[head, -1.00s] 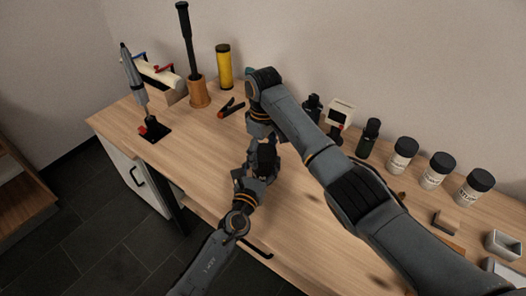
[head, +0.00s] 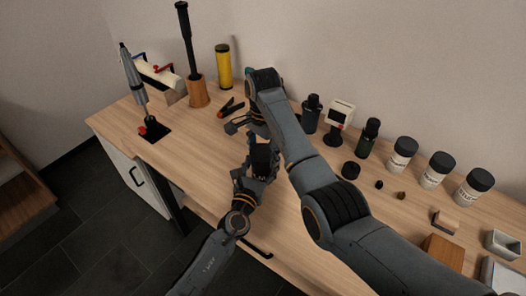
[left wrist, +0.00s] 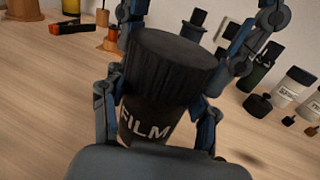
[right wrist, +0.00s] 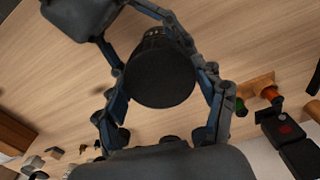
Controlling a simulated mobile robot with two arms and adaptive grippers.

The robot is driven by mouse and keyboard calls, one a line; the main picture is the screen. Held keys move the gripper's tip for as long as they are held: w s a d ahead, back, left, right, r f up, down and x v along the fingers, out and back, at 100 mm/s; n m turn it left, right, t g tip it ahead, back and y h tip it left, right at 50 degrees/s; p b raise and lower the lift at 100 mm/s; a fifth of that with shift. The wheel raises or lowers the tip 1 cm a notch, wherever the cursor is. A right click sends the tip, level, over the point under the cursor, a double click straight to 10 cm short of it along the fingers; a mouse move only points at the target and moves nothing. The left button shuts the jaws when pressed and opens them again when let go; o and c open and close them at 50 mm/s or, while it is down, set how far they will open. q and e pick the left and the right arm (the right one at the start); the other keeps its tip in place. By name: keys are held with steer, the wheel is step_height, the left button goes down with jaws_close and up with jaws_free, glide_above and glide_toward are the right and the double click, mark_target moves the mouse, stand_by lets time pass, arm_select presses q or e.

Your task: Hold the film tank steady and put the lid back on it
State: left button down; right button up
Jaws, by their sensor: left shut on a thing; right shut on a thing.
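The black film tank (left wrist: 146,128) stands tilted in the left wrist view, with the white word FILM on its side. My left gripper (left wrist: 158,108) is shut around its body. The wide black ribbed lid (left wrist: 170,65) sits at the tank's top, with no gap visible from this side; whether it is fully seated I cannot tell. My right gripper (right wrist: 162,78) is shut on the lid, whose round top (right wrist: 160,78) fills the space between the fingers in the right wrist view. In the head view the tank and lid are a small dark shape (head: 262,158), partly hidden by the grippers.
Dark bottles (head: 311,115), a white timer (head: 339,115) and white jars (head: 403,154) line the back. A black cap (head: 350,170) and smaller caps lie right of my right arm. A clamp-like tool (head: 231,108) lies behind the grippers. The table's left front is clear.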

stand_by(0.9)
steer(key=o, duration=1)
steer(key=shift+o, duration=0.2)
steer(key=shift+r, duration=2.3)
steer(key=shift+c, duration=0.5)
